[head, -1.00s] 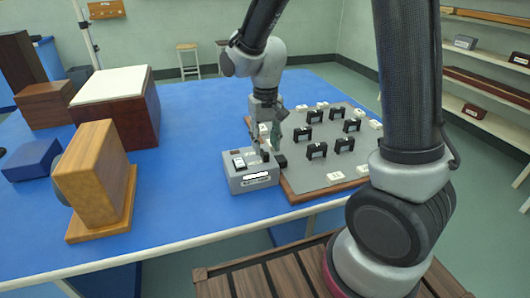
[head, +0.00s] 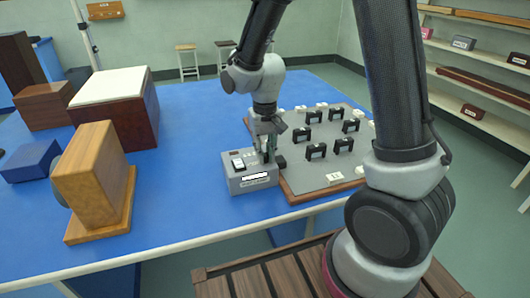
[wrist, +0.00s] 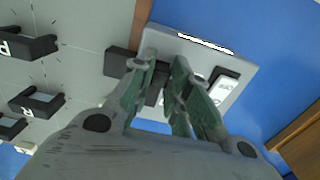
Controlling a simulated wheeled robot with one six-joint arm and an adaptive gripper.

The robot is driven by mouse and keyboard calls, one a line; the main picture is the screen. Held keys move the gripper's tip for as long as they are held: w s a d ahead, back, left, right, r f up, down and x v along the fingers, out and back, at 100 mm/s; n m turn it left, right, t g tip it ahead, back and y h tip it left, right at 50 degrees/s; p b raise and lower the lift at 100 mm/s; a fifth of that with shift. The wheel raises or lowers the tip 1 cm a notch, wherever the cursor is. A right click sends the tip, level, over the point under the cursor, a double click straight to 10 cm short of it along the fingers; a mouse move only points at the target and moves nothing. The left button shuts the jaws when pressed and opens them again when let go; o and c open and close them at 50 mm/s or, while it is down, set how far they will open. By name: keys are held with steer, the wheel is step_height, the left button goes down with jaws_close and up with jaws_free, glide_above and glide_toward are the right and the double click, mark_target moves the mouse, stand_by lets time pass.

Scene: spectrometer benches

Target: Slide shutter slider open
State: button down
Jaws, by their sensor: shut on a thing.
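The grey box (head: 236,184) stands on the blue bench, with a white label on its front and a small black-and-white panel (head: 238,164) on top. My gripper (head: 266,158) is down at the right part of the box's top. In the wrist view my gripper (wrist: 166,62) has its two green fingers close together around a small dark piece (wrist: 158,80), which seems to be the shutter slider. The fingers hide most of it. A black block (head: 281,162) sits at the box's right side and also shows in the wrist view (wrist: 119,62).
A grey board (head: 318,178) with several black handle-like brackets and white labels lies right of the box. A wooden instrument (head: 92,172) and a white-topped box (head: 112,86) stand to the left. Blue bench between them is clear.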

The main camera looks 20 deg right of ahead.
steer(key=w, duration=0.5)
steer(key=c, duration=1.4)
jaws_free()
steer(key=shift+o, duration=0.2)
steer(key=shift+r, duration=0.1)
step_height(320, 180, up, 12)
